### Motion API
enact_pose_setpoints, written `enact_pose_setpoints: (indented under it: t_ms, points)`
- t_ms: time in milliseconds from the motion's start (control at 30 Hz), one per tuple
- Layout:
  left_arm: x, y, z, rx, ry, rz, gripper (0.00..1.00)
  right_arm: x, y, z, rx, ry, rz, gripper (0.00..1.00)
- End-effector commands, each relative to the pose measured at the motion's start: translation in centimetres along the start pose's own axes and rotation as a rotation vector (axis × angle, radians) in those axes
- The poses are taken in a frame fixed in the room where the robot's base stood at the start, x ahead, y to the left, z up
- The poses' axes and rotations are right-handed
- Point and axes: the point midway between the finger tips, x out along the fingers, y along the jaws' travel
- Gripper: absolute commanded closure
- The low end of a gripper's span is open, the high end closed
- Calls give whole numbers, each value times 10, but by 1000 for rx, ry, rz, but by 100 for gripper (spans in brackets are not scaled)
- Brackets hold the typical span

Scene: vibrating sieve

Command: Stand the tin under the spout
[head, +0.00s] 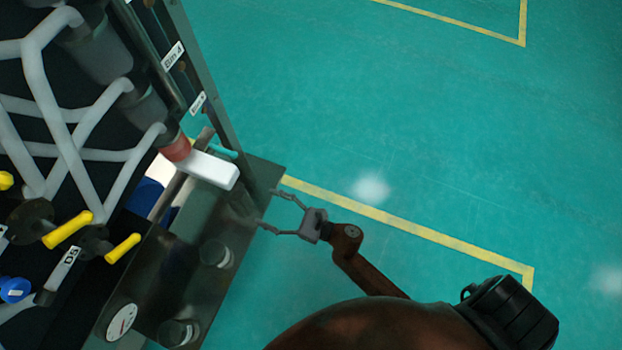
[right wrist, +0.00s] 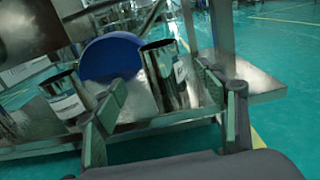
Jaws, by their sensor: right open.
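A shiny metal tin (right wrist: 165,75) with a pale label stands on the metal ledge, between the spread fingers in the right wrist view. In the head view this tin (head: 241,203) shows faintly against the ledge, just left of the fingertips. My right gripper (head: 267,209) is open at the ledge's right edge; contact with the tin cannot be told. It also shows in the right wrist view (right wrist: 161,80). I cannot pick out the spout with certainty; a grey metal pipe (right wrist: 40,28) hangs at the upper left of the wrist view. My left gripper is not in view.
A second labelled tin (right wrist: 65,96) stands on the ledge, also seen in the head view (head: 215,253). A blue round object (right wrist: 108,58) is behind the tins. A white block (head: 208,169) juts out above the ledge (head: 262,172). Open floor (head: 420,130) lies to the right.

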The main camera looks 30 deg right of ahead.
Motion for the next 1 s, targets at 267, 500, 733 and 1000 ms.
enact_pose_setpoints:
  t_ms: [267, 500, 733, 1000]
  points:
    - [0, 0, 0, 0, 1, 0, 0, -20, -17, -6, 193, 14, -89, 34]
    - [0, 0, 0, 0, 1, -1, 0, -126, -70, -53, 1142, -15, -509, 34]
    - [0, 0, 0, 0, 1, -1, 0, -253, -42, -125, 2157, -194, -1009, 34]
    - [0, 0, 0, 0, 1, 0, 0, -347, 64, -158, -2521, 425, 1376, 34]
